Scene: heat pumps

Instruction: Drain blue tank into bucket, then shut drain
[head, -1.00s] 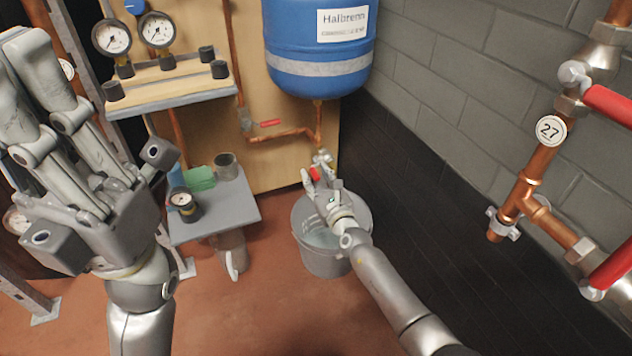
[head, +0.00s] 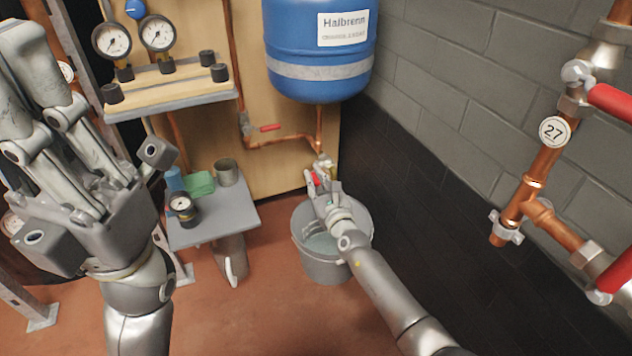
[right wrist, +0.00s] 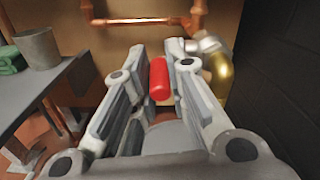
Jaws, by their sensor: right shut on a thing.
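The blue tank (head: 318,45), labelled "Halbrenn", hangs at the back. A copper pipe (head: 319,121) runs from its bottom to a brass drain valve (head: 325,163), which also shows in the right wrist view (right wrist: 219,75). My right gripper (head: 318,188) is shut on the valve's red handle (right wrist: 159,78), which lies between its fingers in the right wrist view. The grey bucket (head: 323,268) stands on the floor below; a pale surface shows inside, and I see no clear stream. My left gripper (head: 40,70) is raised close to the head camera; its finger gap is unclear.
A grey bench (head: 222,221) with a green cloth, a metal cup and a gauge stands left of the bucket. A shelf with gauges (head: 158,32) is above it. A brick wall and a copper pipe tagged 27 (head: 554,131) with red levers are at right.

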